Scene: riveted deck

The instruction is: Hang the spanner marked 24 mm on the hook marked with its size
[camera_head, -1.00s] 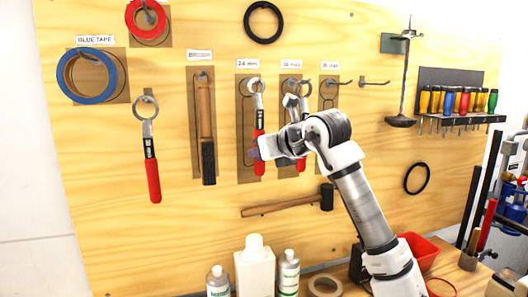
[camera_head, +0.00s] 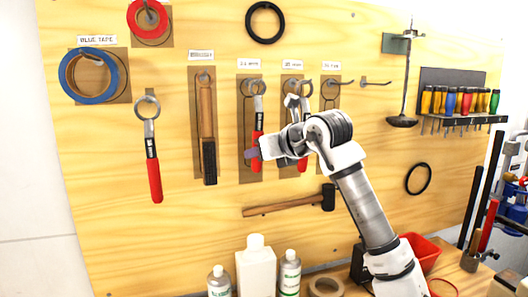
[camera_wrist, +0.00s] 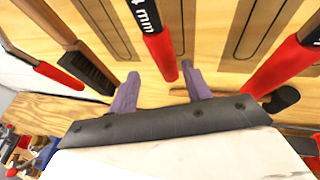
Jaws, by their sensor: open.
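The label above this hook (camera_head: 249,64) looks like 24 mm, but is blurred.
Another spanner (camera_head: 303,162) hangs just right, partly behind my wrist. A third spanner (camera_head: 152,150) hangs far left. A brush (camera_head: 208,130) hangs left of my gripper; a hammer (camera_head: 290,205) is below. Two hooks at right (camera_head: 375,83) look empty. Bottles (camera_head: 255,265) stand below.

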